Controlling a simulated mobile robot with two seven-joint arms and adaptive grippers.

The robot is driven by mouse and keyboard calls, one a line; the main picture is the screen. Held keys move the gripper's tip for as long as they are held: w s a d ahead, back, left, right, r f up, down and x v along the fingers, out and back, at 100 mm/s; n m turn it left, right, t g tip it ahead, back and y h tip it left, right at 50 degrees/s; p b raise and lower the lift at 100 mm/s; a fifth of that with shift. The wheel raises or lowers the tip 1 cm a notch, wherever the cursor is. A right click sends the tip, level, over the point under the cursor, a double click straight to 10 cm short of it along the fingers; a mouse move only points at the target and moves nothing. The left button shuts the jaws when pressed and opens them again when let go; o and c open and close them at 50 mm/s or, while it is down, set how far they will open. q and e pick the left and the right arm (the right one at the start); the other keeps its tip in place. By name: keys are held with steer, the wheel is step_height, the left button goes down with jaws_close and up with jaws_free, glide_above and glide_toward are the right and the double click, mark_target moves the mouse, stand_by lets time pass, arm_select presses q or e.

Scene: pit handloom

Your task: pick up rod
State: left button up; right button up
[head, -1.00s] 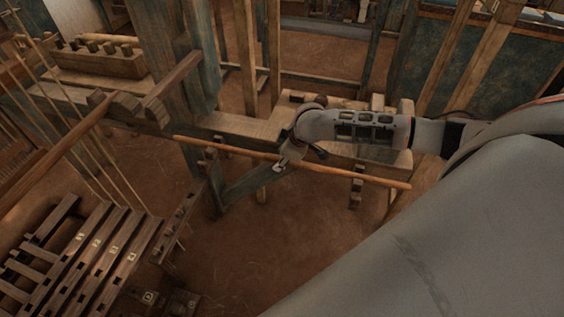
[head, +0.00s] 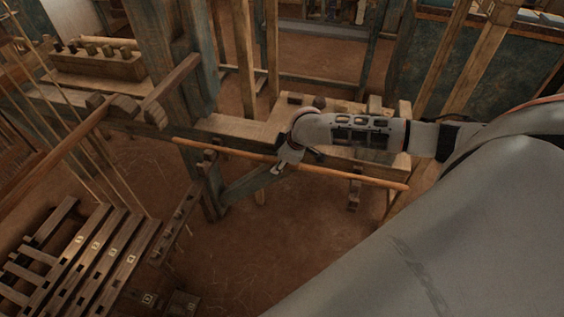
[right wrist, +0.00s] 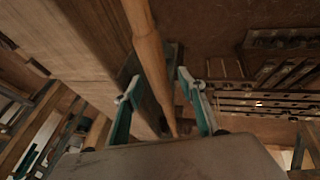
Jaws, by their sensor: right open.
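The rod (head: 345,175) is a long, thin, light-brown wooden stick. In the head view it lies level, resting near its ends on notched dark pegs beside the loom's beam. My right gripper (head: 279,168) is at the rod's middle. In the right wrist view the rod (right wrist: 150,55) runs from the top down between the two open teal fingers of the gripper (right wrist: 155,92). The fingers stand apart on either side of it, and I see no clear contact. My left gripper is not in view.
A thick wooden beam (head: 235,127) runs just behind the rod. A dark peg support (head: 354,190) stands under its right part. Treadles (head: 85,255) lie at the lower left. A block with several pegs (head: 100,62) is at the upper left. Bare floor (head: 270,240) lies below the rod.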

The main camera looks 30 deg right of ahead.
steer(key=shift+f, duration=0.1)
stand_by(0.4)
jaws_close()
